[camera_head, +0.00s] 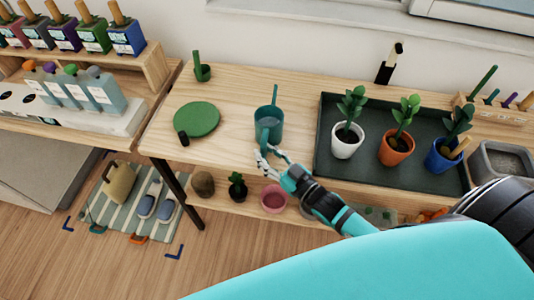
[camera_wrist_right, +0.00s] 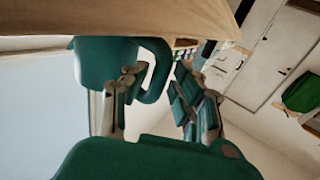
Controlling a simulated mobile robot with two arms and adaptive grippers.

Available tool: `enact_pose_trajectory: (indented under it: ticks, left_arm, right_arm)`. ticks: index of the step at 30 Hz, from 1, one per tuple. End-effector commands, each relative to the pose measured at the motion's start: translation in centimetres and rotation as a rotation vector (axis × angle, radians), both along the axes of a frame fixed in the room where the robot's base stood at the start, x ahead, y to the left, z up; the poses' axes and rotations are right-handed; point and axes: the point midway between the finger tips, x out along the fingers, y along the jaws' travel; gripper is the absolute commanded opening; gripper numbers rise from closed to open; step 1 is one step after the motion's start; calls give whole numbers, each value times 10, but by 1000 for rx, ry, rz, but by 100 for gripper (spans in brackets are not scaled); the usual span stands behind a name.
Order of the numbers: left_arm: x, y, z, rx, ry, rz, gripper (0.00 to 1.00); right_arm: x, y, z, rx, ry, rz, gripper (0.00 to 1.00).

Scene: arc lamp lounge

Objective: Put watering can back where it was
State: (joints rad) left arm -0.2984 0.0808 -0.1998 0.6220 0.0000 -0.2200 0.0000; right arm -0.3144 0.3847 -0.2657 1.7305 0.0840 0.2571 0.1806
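The teal watering can (camera_head: 268,131) stands upright on the wooden table (camera_head: 237,88), between the green round mat and the dark tray. In the right wrist view the can (camera_wrist_right: 103,62) shows with its looped handle (camera_wrist_right: 160,72). My right gripper (camera_head: 268,156) is at the near side of the can, by its handle. In the wrist view the right gripper's fingers (camera_wrist_right: 157,88) are apart, with the handle showing between them. I cannot tell whether a finger touches the can. My left gripper is not in view.
The green round mat (camera_head: 197,118) lies left of the can, with a small dark object (camera_head: 183,138) at its edge. The dark tray (camera_head: 333,105) on the right holds three potted plants. Bare tabletop lies around the can.

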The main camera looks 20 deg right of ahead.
Motion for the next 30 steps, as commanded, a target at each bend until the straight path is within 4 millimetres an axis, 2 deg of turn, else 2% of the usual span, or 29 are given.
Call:
enact_pose_trajectory:
  ticks: [12,17,24,30]
  left_arm:
    - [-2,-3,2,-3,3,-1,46]
    - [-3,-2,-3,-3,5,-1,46]
    - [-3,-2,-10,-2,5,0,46]
    - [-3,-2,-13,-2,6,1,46]
  right_arm:
    - [-2,-1,4,0,1,0,38]
    - [-26,-9,1,-2,5,1,38]
    - [-75,-28,0,-1,6,0,38]
    - [-103,-39,1,0,2,0,38]
